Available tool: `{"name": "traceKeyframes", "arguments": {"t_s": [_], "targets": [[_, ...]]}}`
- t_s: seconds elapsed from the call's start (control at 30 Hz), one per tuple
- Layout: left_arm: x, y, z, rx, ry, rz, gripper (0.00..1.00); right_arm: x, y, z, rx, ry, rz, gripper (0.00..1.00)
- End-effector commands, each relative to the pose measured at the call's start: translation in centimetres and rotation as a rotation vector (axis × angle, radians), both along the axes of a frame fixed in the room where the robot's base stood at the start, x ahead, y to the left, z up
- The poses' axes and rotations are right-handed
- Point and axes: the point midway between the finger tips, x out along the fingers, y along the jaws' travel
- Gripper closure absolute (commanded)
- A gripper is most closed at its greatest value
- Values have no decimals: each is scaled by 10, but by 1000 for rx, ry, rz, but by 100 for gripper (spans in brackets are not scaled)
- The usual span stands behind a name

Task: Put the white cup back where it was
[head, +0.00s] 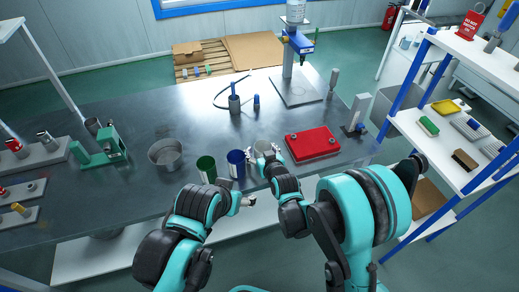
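The white cup (262,146) stands on the dark metal table (300,113), to the right of a blue cup (236,158) and a green cup (206,164). My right gripper (264,157) is at the near side of the white cup, with its fingers close to the cup wall and hiding its lower part. I cannot tell whether the fingers are closed on it. My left gripper (247,201) is in front of the table's near edge, away from the cups. Its fingers are too small to read.
A red block with knobs (312,144) lies just right of the white cup. A grey metal bowl (165,153) stands left of the green cup. A green clamp-like tool (100,149) is farther left. The table behind the cups has free room.

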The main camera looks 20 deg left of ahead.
Motion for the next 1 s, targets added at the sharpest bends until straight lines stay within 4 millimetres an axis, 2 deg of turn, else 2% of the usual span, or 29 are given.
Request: {"name": "traceKeyframes", "arguments": {"t_s": [0.13,0.23,0.6,0.7,1.0], "targets": [[0,0,1,0,0,0,32,-2,-1,4,0,0,0,35],[0,0,8,0,0,0,32,-12,-9,11,1,1,0,35],[0,0,33,0,0,0,32,-73,-50,41,0,0,-1,35],[0,0,29,0,0,0,32,-84,-57,43,1,1,0,35],[0,0,28,0,0,0,32,-93,-63,47,0,0,0,35]]}}
